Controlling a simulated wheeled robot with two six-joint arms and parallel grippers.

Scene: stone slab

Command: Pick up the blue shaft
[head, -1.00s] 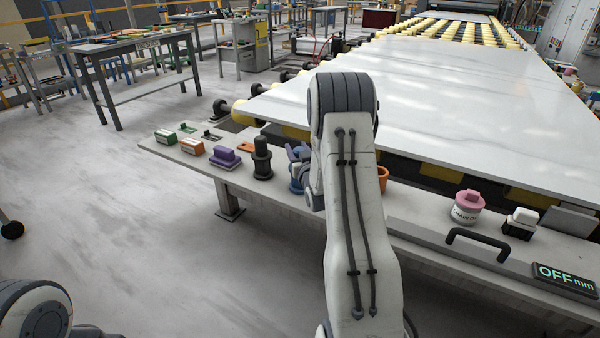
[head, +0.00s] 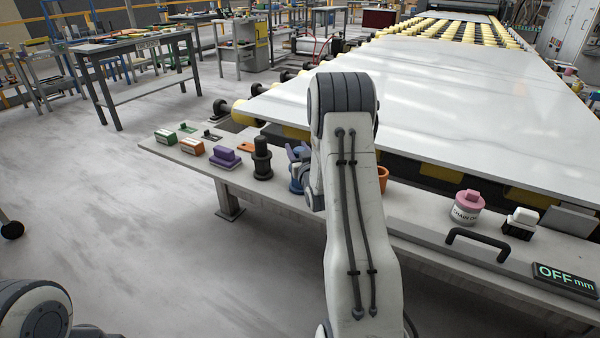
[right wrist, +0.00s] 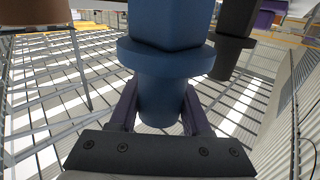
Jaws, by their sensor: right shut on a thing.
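The blue shaft (right wrist: 172,62) stands upright in the right wrist view, with a wide collar above a narrower round lower part. My right gripper (right wrist: 160,98) has one finger on each side of the lower part, below the collar, and is shut on it. In the head view my right arm hides most of this spot; a bit of the blue shaft (head: 295,186) shows beside my right gripper (head: 299,155), at the bench. I cannot tell whether the shaft's base touches the bench. My left gripper is out of view; only part of my left arm shows at the lower left.
A black shaft (head: 262,158) stands close to the left, also in the right wrist view (right wrist: 232,42). An orange pot (head: 383,179) is close to the right. Purple (head: 225,158), orange and green blocks lie further left. The stone slab (head: 460,120) lies behind the bench.

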